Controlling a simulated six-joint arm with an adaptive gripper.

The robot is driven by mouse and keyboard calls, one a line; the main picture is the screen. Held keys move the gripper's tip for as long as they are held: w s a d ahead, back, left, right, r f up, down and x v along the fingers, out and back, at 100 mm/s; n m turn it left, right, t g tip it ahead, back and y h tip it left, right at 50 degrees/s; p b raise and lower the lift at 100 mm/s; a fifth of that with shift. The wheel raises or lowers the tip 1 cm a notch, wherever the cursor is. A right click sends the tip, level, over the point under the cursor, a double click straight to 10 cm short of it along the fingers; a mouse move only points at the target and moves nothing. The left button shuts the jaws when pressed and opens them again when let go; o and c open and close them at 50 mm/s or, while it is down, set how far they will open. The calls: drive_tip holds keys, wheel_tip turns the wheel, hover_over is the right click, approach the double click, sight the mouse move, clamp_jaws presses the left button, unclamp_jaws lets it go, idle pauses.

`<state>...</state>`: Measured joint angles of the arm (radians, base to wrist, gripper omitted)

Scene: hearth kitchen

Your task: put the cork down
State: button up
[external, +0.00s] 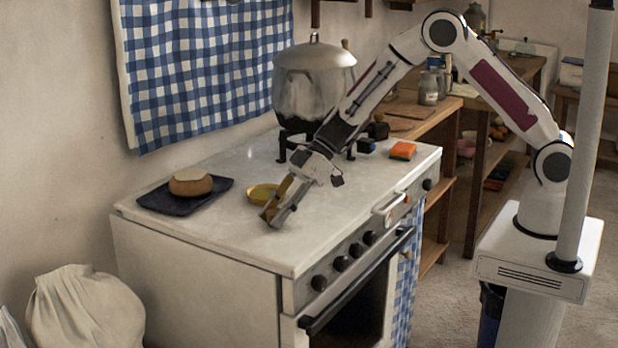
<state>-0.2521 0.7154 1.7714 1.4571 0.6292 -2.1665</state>
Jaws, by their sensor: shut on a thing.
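My gripper (273,216) reaches down over the front middle of the white stove top (215,232), with its fingertips at or just above the surface. It is shut on a small tan-brown thing, which I take to be the cork (269,212). The cork is mostly hidden by the fingers, and I cannot tell whether it touches the stove top. A yellow dish (260,191) sits just behind and left of the fingers, partly covered by them.
A dark tray (157,202) with a round loaf (190,182) lies to the left. A big metal pot (312,85) stands on a black stand behind my gripper. An orange sponge (402,150) lies at the right. The stove's front left is clear.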

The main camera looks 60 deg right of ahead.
sight(275, 210)
drive_tip(key=shift+r, duration=4.95)
drive_tip(key=shift+d, duration=0.1)
drive_tip(key=w+d+m+t+h, duration=0.1)
drive_tip(key=w+d, duration=0.4)
drive_tip(key=d, duration=0.6)
drive_tip(key=w+d+m+t+h, duration=0.1)
drive_tip(key=w+d, duration=0.4)
drive_tip(key=d, duration=0.6)
drive_tip(key=shift+w+d+r+m+t, duration=0.15)
drive_tip(key=shift+w+d+m+t, duration=0.25)
drive_tip(key=shift+m, duration=0.8)
drive_tip(key=shift+s+a, duration=0.1)
drive_tip(key=shift+s, duration=0.05)
drive_tip(key=shift+f, duration=3.15)
drive_tip(key=shift+f, duration=1.9)
